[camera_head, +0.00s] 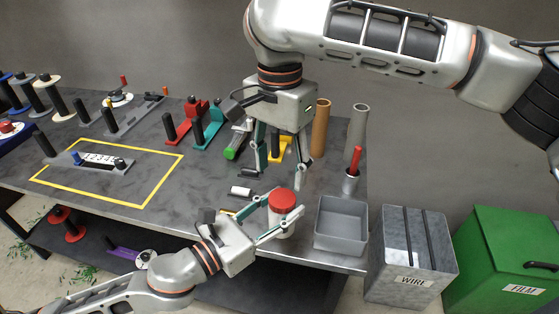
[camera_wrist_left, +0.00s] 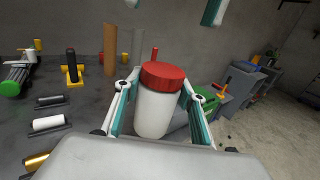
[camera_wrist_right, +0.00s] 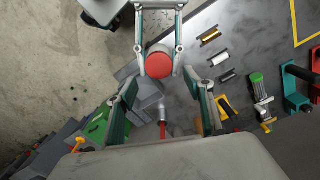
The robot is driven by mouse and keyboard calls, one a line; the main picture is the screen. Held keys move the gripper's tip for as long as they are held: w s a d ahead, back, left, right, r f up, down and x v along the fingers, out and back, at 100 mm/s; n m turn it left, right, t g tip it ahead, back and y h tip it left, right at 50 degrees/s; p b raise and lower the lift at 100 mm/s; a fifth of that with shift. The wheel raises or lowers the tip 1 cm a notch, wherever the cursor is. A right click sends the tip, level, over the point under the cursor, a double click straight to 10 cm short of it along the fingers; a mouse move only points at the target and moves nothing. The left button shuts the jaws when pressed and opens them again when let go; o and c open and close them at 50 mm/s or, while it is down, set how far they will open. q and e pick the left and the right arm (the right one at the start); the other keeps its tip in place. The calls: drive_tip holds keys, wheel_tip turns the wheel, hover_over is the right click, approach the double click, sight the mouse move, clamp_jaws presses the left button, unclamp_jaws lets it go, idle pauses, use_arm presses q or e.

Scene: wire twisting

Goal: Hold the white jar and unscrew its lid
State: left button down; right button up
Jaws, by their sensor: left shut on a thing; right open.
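The white jar (camera_head: 279,223) with its red lid (camera_head: 284,201) stands upright near the table's front edge. In the left wrist view the white jar body (camera_wrist_left: 155,112) sits between the fingers, with the red lid (camera_wrist_left: 162,75) on top and above them. My left gripper (camera_head: 279,217) is shut on the jar body. My right gripper (camera_head: 278,182) hangs above and behind the jar, pointing down, open and empty. In the right wrist view the red lid (camera_wrist_right: 159,64) lies beyond the open fingertips (camera_wrist_right: 165,72), apart from them.
A grey open bin (camera_head: 341,226) is right of the jar. A cup with a red-handled tool (camera_head: 352,174) and brown and grey tubes (camera_head: 320,128) stand behind. Small spools (camera_head: 241,191) lie left of the jar. A yellow outlined area (camera_head: 110,172) holds a fixture at left.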

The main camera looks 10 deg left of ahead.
sight(282, 198)
drive_tip(key=shift+f, duration=3.6)
drive_tip(key=shift+c, duration=0.4)
drive_tip(key=c, duration=1.1)
drive_tip(key=o, duration=1.3)
drive_tip(key=shift+c, duration=0.2)
drive_tip(key=shift+r, duration=2.35)
drive_tip(key=shift+c, duration=0.4)
drive_tip(key=shift+d+r, duration=0.2)
drive_tip(key=shift+r, duration=1.35)
drive_tip(key=shift+f, duration=3.85)
